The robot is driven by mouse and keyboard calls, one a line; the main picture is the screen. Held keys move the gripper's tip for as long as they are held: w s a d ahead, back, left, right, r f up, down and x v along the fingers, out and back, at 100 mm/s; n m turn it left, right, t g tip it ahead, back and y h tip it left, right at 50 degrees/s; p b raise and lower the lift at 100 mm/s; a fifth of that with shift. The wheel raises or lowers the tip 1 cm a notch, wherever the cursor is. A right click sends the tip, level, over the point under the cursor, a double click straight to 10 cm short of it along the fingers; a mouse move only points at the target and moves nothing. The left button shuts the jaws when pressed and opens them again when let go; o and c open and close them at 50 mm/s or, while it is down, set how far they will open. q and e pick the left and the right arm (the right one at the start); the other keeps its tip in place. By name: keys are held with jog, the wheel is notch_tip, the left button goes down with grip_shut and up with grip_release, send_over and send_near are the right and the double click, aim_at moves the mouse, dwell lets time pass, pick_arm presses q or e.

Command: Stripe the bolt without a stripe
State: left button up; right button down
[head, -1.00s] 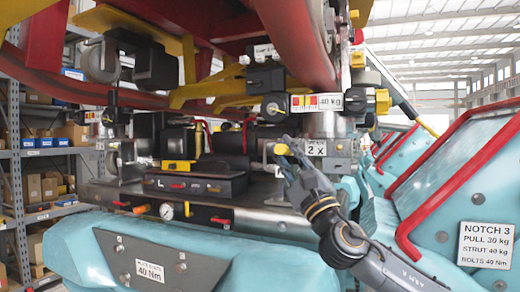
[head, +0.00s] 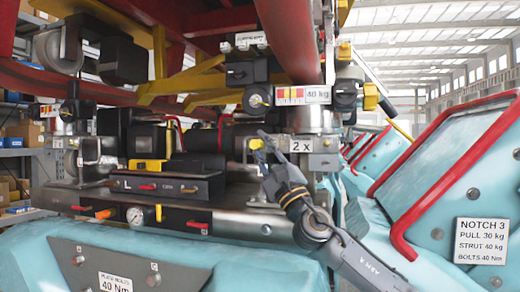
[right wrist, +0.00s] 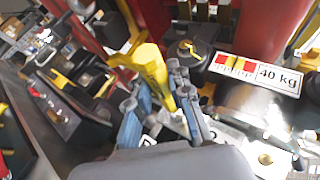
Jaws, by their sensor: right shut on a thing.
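My right gripper (head: 264,146) is raised in front of the machine, beside the "2 x" label (head: 301,146). It is shut on a yellow pen-like tool (head: 256,144), which also shows in the right wrist view (right wrist: 152,68) between the gripper's fingers (right wrist: 160,85). Bolt heads sit on the grey plate (head: 120,262) at lower left, such as one bolt (head: 79,261) and another bolt (head: 154,282). More bolts (head: 472,194) sit on the teal panel at right. Stripes on the bolts are too small to tell. My left gripper is out of view.
A red rail (head: 405,225) and a "NOTCH 3" sign (head: 482,240) stand at right.

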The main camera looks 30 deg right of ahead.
jog(key=shift+s+d+r, duration=0.1)
jog(key=shift+s, duration=0.25)
jog(key=shift+w+d, duration=0.25)
jog(key=shift+w, duration=0.05)
jog(key=shift+w+d+b, duration=0.1)
jog(key=shift+d+b, duration=0.1)
jog(key=shift+b, duration=0.1)
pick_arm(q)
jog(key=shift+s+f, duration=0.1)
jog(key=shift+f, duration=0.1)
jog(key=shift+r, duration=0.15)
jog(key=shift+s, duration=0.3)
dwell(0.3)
